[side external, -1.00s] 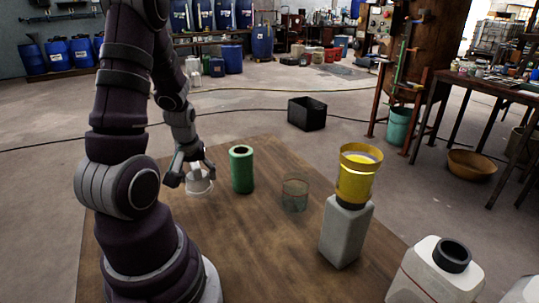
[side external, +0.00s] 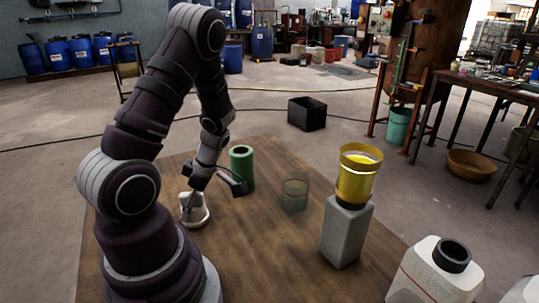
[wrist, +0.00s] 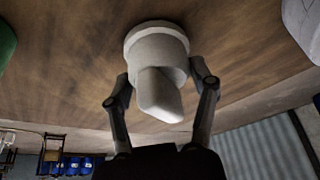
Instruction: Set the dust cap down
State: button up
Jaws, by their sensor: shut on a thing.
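The dust cap (side external: 194,210) is a white, rounded piece with a wider rim, low over the left part of the wooden table. My gripper (side external: 196,192) is shut on it from above. In the wrist view the cap (wrist: 158,50) fills the space between the two dark fingers of my gripper (wrist: 160,85), with a blunt white tab pointing toward the camera. The cap's wide rim faces the table top. I cannot tell whether it touches the wood.
A green cylinder (side external: 241,170) stands behind and right of the cap. A clear glass beaker (side external: 295,196) is further right, then a grey canister (side external: 346,235) with a yellow funnel (side external: 357,180). The table (side external: 250,245) is bare in front of the beaker.

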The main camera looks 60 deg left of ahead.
jog(key=shift+f, duration=0.3)
jog(key=o, duration=1.1)
jog(key=w+d+r+m, duration=0.1)
jog(key=w+d+r, duration=0.1)
jog(key=r, duration=0.4)
jog(key=w+d+r, duration=0.1)
jog(key=w+r, duration=0.1)
jog(key=r, duration=0.4)
jog(key=w+d+r+m+t+h, duration=0.1)
jog(key=d+r+m+t, duration=0.2)
jog(key=d+m, duration=0.4)
jog(key=w+d+r+m+t+h, duration=0.1)
jog(key=d+r+m+t, duration=0.3)
jog(key=m, duration=1.6)
jog(key=w+d+t, duration=0.1)
jog(key=d+t, duration=0.1)
jog(key=d, duration=0.2)
jog(key=shift+w+r+h, duration=0.2)
jog(key=shift+w+h, duration=0.1)
jog(key=shift+h, duration=0.1)
